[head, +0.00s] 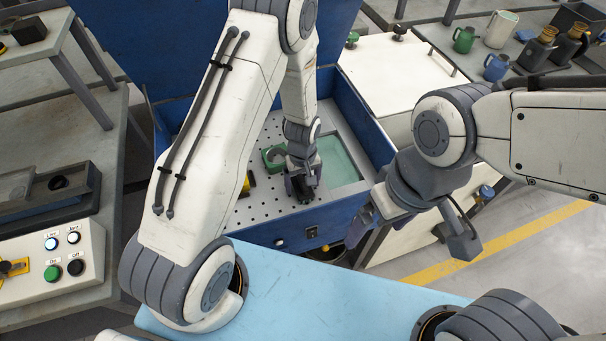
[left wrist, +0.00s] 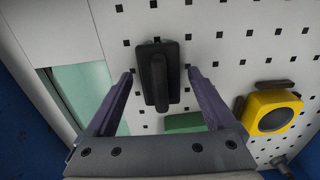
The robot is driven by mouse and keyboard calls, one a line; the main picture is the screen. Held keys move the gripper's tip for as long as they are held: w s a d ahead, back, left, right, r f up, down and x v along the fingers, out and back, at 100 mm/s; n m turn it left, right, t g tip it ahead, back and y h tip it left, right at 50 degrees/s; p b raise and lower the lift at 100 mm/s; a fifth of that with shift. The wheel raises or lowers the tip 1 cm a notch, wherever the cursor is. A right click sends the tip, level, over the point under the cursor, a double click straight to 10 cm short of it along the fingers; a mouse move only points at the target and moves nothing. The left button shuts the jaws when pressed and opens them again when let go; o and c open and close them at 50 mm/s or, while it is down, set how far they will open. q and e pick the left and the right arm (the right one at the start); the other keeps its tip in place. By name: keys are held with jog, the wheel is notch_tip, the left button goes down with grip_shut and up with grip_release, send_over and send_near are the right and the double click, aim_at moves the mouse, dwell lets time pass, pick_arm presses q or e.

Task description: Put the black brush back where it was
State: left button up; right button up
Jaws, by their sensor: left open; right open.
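The black brush (left wrist: 158,82) shows in the left wrist view against the white perforated panel (left wrist: 220,22). It sits between the spread fingertips of my left gripper (left wrist: 160,76), with a gap visible on both sides. In the head view my left gripper (head: 303,188) is low inside the blue box (head: 270,232), over its perforated floor. There I cannot clearly tell the brush from the dark fingers. How firmly the brush sits on the panel is unclear. My right gripper (head: 414,232) is open and empty, outside the box at its right front.
A yellow round-faced item (left wrist: 272,112) and a green piece (left wrist: 185,122) are near the brush. A greenish pane (head: 340,160) lies right of my left gripper. Box walls surround it. A control box (head: 50,262) stands left; mugs (head: 497,66) stand far right.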

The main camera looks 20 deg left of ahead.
aim_at(302, 181)
pick_arm(q)
notch_tip(302, 181, up, 12)
jog(key=b, duration=0.1)
dwell(0.5)
notch_tip(302, 181, down, 12)
jog(key=shift+r+p, duration=0.1)
jog(key=shift+p, duration=0.45)
jog(key=shift+w+r, duration=0.1)
jog(key=shift+r, duration=1.2)
jog(key=shift+f, duration=0.1)
